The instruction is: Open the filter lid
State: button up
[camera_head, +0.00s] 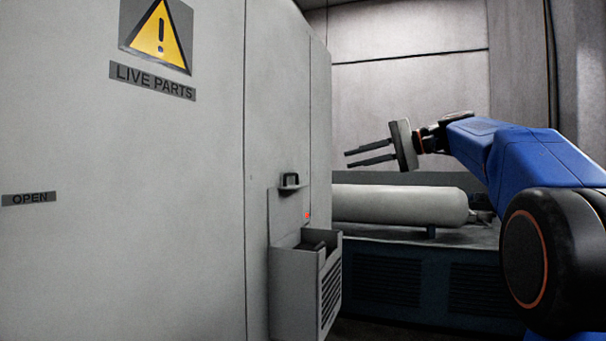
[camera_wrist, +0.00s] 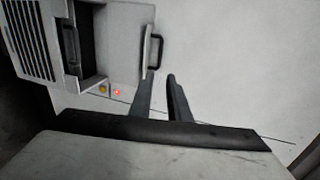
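The grey filter box (camera_head: 297,285) is mounted on the cabinet side in the head view. Its lid (camera_head: 286,213) stands raised against the cabinet, with a black handle (camera_head: 290,182) near its upper edge. The box top is open and a dark insert (camera_head: 312,247) shows inside. My gripper (camera_head: 348,158) is open and empty, above and to the right of the box, apart from the lid. In the wrist view the fingers (camera_wrist: 159,75) are spread, with the lid handle (camera_wrist: 155,50) just past their tips and the open box (camera_wrist: 110,45) to the left.
A red light (camera_head: 307,215) glows on the cabinet beside the box. A pale cylinder (camera_head: 400,204) lies on a dark base (camera_head: 410,280) behind, below my gripper. The large cabinet face (camera_head: 120,220) fills the left. Air around my gripper looks free.

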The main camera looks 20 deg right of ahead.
aim_at(294, 175)
jog(key=x, duration=1.6)
jog(key=shift+a+f, duration=0.1)
jog(key=shift+a, duration=0.15)
grip_shut()
dwell(0.9)
